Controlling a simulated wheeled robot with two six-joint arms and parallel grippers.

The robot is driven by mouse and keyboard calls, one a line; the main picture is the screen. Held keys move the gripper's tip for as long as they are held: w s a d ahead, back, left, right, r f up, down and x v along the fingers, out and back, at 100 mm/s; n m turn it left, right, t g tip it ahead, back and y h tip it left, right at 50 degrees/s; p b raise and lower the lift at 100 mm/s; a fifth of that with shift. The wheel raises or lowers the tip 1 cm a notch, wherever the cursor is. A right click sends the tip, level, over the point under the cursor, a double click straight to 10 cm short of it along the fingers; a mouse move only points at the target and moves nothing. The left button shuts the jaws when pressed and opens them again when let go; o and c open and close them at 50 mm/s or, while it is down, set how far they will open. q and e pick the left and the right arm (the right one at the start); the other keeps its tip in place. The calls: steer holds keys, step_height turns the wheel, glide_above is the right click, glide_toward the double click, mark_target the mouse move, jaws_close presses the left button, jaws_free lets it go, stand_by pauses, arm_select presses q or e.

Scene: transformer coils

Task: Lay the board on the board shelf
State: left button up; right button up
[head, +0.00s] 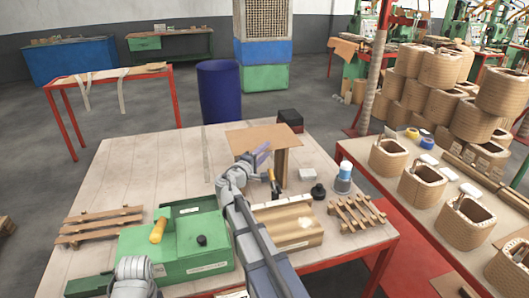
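A flat brown board (258,136) shows at the middle of the table, with an upright brown panel (282,168) below its right part. I cannot tell whether the two are one piece. My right gripper (262,155) is just below the board's front edge, at the end of my grey arm. Its fingers are small and seen edge-on, so I cannot tell whether they touch or grip the board. My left arm shows only as a grey link at the bottom left, and its gripper is out of view. No thing is clearly recognisable as the board shelf.
A green machine (180,245) and wooden slats (98,224) are at the table's front left. A brown ribbed block (288,226), a slatted rack (357,212) and a bottle (343,178) stand right. Coils (422,182) line the right bench. The table's back left is clear.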

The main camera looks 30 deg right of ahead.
steer(key=v, duration=0.7)
steer(key=shift+s+a, duration=0.25)
steer(key=shift+a, duration=0.1)
stand_by(0.5)
